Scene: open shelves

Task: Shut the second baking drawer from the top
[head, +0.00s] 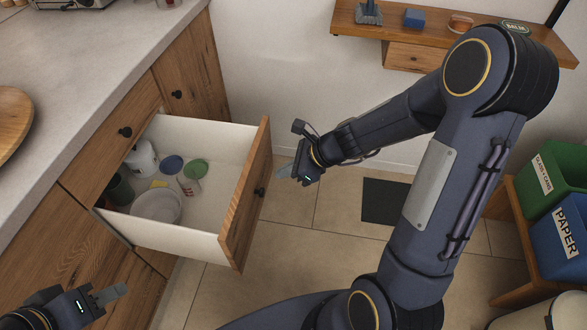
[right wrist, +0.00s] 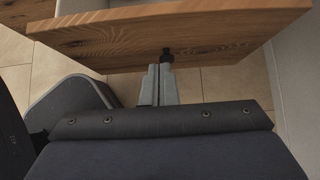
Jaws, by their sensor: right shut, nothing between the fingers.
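A wooden-fronted drawer with white sides (head: 185,236) stands pulled far out, below a shut drawer front (head: 108,130). Its front panel (head: 246,205) has a dark knob (head: 260,191). In the right wrist view the front panel (right wrist: 230,35) crosses the top, with the knob (right wrist: 167,55) just beyond the fingertips. My right gripper (head: 283,172) is shut and empty, outside the drawer, its tips pointing at the front. The closed fingers also show in the right wrist view (right wrist: 158,75); I cannot tell if they touch the knob. My left gripper (head: 118,292) is low at left; its opening is unclear.
The drawer holds a white bowl (head: 157,206), a white mug (head: 143,158) and several smaller items. The counter (head: 90,70) runs along the left. A wall shelf (head: 400,25) is at the back; green (head: 555,178) and blue bins (head: 560,240) stand at right.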

